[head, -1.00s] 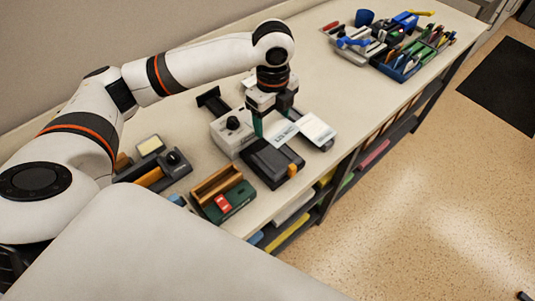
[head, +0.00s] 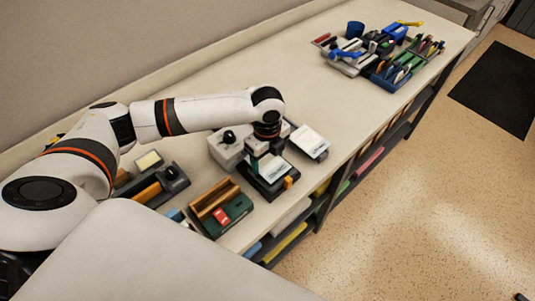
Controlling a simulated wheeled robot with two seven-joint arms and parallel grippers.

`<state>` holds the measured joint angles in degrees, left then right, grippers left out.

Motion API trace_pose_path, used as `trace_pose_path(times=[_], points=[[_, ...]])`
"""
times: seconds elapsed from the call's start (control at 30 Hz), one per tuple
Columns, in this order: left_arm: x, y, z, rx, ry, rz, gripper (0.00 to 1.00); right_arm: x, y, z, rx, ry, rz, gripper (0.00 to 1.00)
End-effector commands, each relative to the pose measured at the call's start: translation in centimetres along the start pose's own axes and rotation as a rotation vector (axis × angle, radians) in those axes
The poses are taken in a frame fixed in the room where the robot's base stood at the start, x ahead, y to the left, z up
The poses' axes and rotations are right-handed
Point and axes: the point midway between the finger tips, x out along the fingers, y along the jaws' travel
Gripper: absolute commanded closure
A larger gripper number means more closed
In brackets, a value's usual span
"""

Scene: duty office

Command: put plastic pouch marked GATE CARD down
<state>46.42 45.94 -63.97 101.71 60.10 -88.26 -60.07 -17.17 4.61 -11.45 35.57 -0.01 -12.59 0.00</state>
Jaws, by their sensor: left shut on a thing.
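My left gripper (head: 262,152) points down over the black device (head: 268,187) on the counter. It is shut on the plastic pouch (head: 273,169), a pale flat piece with small dark print that is too small to read. The pouch lies over the black device's top, with the gripper at its back edge. I cannot tell whether the pouch touches the device. My right gripper is out of view.
A grey-white box with a black knob (head: 229,146) stands just left, and a device with a white top (head: 309,140) just right. A green-and-wood holder (head: 222,206) is in front. Stationery trays (head: 392,78) fill the far end. The counter between is clear.

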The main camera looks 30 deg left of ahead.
Motion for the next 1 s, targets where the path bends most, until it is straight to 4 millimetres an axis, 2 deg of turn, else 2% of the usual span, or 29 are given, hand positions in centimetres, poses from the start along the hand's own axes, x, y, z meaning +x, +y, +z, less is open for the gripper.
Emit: trace_pose_path(times=[0.6, 0.63, 0.73, 1.0], points=[[1.3, 0.0, 0.0, -0.001, -0.001, -0.001, 0.53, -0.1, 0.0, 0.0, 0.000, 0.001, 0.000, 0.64], [1.3, -0.1, 0.0, -0.001, -0.001, -0.002, 0.26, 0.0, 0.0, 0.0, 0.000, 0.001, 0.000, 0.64], [1.4, -0.2, 0.1, 0.000, -0.001, -0.005, 0.09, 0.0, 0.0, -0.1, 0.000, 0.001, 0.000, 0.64], [1.6, -0.4, 0.1, 0.000, -0.002, -0.013, 0.07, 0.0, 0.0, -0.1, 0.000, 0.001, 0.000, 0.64]])
